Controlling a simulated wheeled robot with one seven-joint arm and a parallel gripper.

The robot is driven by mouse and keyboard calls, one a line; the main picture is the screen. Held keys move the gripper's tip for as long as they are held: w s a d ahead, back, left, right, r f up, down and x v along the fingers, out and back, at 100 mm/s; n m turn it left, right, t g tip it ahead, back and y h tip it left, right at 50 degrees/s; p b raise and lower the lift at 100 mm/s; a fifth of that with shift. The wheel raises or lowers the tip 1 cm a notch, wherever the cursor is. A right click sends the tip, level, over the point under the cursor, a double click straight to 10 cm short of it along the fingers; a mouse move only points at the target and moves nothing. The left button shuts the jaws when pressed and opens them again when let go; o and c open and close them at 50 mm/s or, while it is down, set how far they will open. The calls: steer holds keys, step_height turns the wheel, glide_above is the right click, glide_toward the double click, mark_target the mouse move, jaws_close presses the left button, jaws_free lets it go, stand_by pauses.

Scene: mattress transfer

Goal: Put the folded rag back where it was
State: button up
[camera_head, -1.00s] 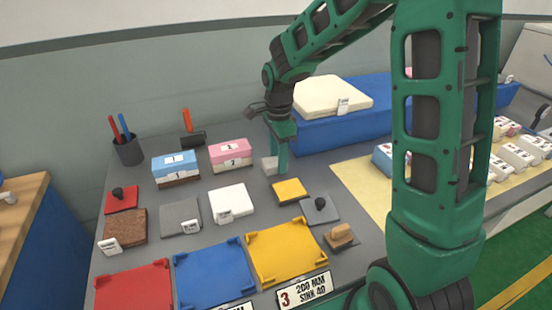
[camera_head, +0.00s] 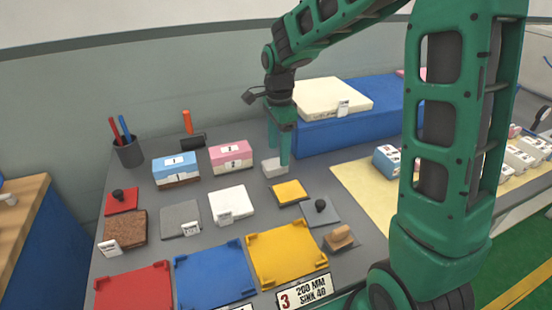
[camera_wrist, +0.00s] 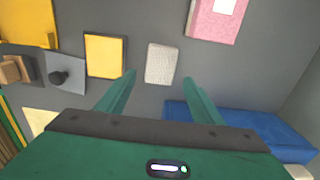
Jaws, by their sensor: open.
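The folded rag (camera_head: 272,168) is a small whitish, textured block lying on the grey table, in front of the blue block. In the wrist view the rag (camera_wrist: 161,63) lies flat just beyond the fingertips, in line with the gap between them. My gripper (camera_head: 278,152) is open and empty, with its fingers pointing down close behind and above the rag. In the wrist view both fingers of my gripper (camera_wrist: 158,77) stand apart with bare table between them.
A blue block (camera_head: 345,132) carrying a cream pad (camera_head: 332,97) stands to the right. A pink block (camera_head: 231,155) is at the left, with a yellow pad (camera_head: 290,192) in front. Coloured trays, including a yellow one (camera_head: 287,252), line the front. Bare table surrounds the rag.

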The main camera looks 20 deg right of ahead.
mark_target(278, 163)
step_height(278, 163, up, 8)
steer(key=shift+f, duration=0.2)
steer(key=s+d+n, duration=0.4)
steer(key=s+d, duration=0.3)
steer(key=s, duration=0.4)
steer(key=s+d+n, duration=0.4)
steer(key=s+d, duration=0.4)
steer(key=s, duration=0.3)
steer(key=s+f+n, duration=0.3)
steer(key=s, duration=0.6)
steer(key=shift+s+d+f+n, duration=0.25)
steer(key=shift+d+f+n, duration=0.05)
steer(key=shift+d+f, duration=0.1)
